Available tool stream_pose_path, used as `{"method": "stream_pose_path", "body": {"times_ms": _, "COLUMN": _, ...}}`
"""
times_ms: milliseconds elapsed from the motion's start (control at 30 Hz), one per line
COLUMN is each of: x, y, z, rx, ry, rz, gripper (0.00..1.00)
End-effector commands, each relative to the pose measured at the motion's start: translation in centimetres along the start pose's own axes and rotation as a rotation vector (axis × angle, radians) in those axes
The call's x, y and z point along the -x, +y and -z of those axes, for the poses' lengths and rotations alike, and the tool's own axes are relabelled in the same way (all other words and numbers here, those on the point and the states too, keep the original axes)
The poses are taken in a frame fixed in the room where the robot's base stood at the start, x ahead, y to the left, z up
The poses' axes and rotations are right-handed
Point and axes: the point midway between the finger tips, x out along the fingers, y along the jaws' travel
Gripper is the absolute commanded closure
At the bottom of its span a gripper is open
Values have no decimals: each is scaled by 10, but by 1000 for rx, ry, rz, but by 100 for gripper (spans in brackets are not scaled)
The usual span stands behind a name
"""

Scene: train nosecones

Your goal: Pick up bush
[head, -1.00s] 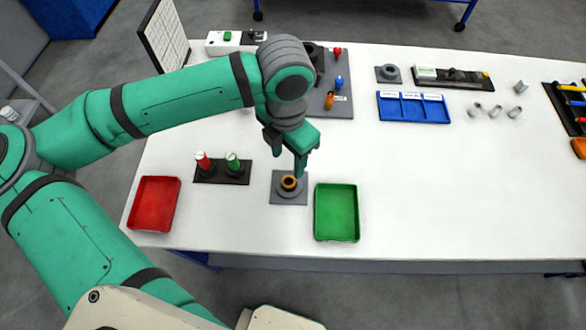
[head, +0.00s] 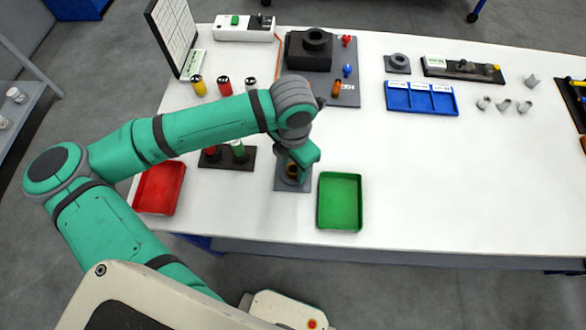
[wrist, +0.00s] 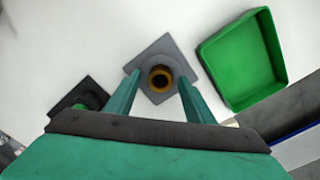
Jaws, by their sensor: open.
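The bush, a brass-coloured ring (head: 291,171), sits on a square grey plate (head: 280,187) between the red and green trays. In the wrist view the bush (wrist: 160,78) shows as a dark-centred ring in the middle of the plate (wrist: 155,50). My gripper (head: 294,166) is low over the plate, close to the bush, and partly hides it in the head view. In the wrist view my gripper (wrist: 159,78) is open, with one finger on each side of the bush. I cannot tell whether the fingers touch it.
A green tray (head: 340,202) stands just right of the plate and a red tray (head: 160,188) to the left. A black holder (head: 243,160) with a red and a green cylinder stands close at left. Blue bins (head: 421,98) lie farther back.

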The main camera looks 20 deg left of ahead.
Motion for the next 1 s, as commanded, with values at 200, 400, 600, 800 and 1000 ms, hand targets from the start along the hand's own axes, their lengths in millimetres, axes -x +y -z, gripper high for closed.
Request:
{"method": "stream_pose_path", "body": {"times_ms": 200, "x": -1, "y": 0, "z": 0, "rx": 0, "ry": 0, "rz": 0, "gripper": 51}}
{"method": "stream_pose_path", "body": {"times_ms": 400, "x": -1, "y": 0, "z": 0, "rx": 0, "ry": 0, "rz": 0, "gripper": 97}}
{"method": "stream_pose_path", "body": {"times_ms": 600, "x": -1, "y": 0, "z": 0, "rx": 0, "ry": 0, "rz": 0, "gripper": 99}}
{"method": "stream_pose_path", "body": {"times_ms": 800, "x": 2, "y": 0, "z": 0, "rx": 0, "ry": 0, "rz": 0, "gripper": 99}}
{"method": "stream_pose_path", "body": {"times_ms": 1000, "x": 16, "y": 0, "z": -1, "rx": -1, "ry": -1, "rz": -2, "gripper": 99}}
